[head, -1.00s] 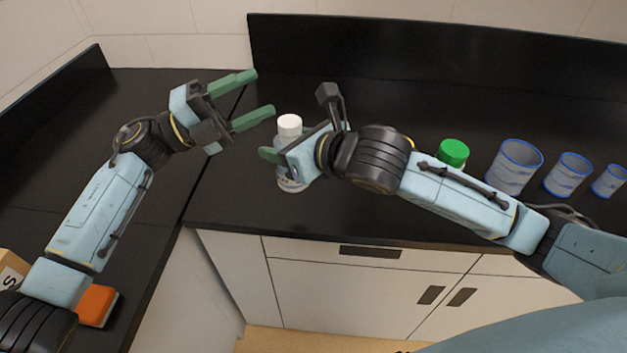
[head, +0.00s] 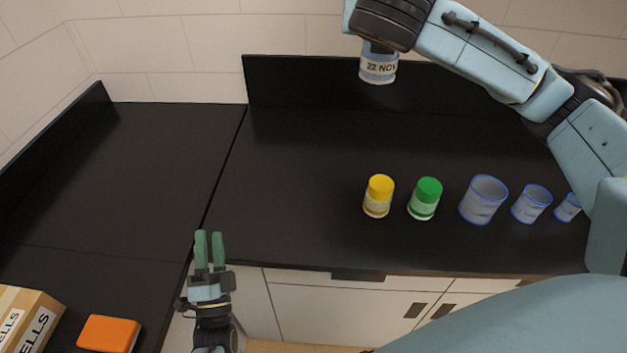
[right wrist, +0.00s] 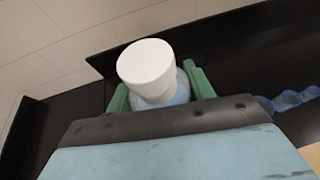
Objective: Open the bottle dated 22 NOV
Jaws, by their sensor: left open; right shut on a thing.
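The bottle labelled 22 NOV (head: 379,67) is held up in the air by my right arm, high above the back of the counter. Its upper part is hidden behind my right wrist in the head view. In the right wrist view the white cap (right wrist: 148,68) is on the bottle, and my right gripper (right wrist: 160,92) is shut around the bottle's body below the cap. My left gripper (head: 209,250) is low, in front of the counter edge, far from the bottle. Its two green fingers point up, close together with a gap between them, and hold nothing.
A yellow-capped bottle (head: 378,197) and a green-capped bottle (head: 425,199) stand on the black counter (head: 290,180). Blue-rimmed beakers, one of them large (head: 483,200), stand to their right. A labelled box (head: 28,312) and an orange block (head: 109,333) lie at lower left.

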